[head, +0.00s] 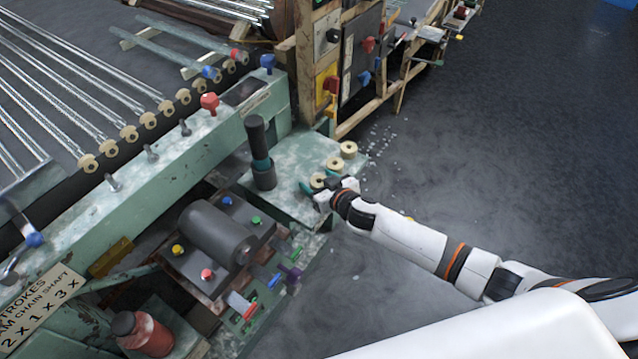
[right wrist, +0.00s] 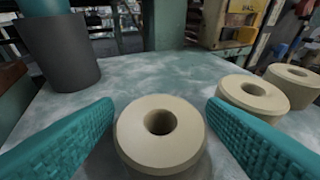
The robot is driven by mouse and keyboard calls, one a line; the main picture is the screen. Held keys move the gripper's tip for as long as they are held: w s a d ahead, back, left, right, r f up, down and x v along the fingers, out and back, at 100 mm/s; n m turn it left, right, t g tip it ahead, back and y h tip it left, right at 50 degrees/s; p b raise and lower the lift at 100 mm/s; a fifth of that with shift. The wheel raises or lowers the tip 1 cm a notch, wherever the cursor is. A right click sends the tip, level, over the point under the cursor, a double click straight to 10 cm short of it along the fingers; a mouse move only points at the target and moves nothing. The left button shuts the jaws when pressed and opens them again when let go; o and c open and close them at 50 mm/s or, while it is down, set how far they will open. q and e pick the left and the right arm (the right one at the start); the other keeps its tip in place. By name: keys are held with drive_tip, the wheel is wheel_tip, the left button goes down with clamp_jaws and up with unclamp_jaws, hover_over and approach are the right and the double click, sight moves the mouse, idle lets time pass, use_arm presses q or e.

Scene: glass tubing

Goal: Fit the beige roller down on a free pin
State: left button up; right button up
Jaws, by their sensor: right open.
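Three beige rollers stand on a pale green ledge (head: 285,200). The nearest roller (head: 318,180) is between the teal fingers of my right gripper (head: 316,187), which is open. In the right wrist view this roller (right wrist: 160,134) stands upright, its round hole facing up, with a finger on each side and visible gaps. The other two rollers (head: 334,164) (head: 348,150) sit just beyond; they also show at right in the right wrist view (right wrist: 252,96) (right wrist: 292,84). Bare grey pins (head: 113,183) (head: 151,153) (head: 185,127) stand on the green rail. My left gripper is out of view.
Glass tubes (head: 60,85) lie beside a row of mounted beige rollers (head: 130,133). A red knob (head: 209,103) tops the rail. Open floor (head: 480,170) lies right.

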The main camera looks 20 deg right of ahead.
drive_tip(key=c, duration=1.1)
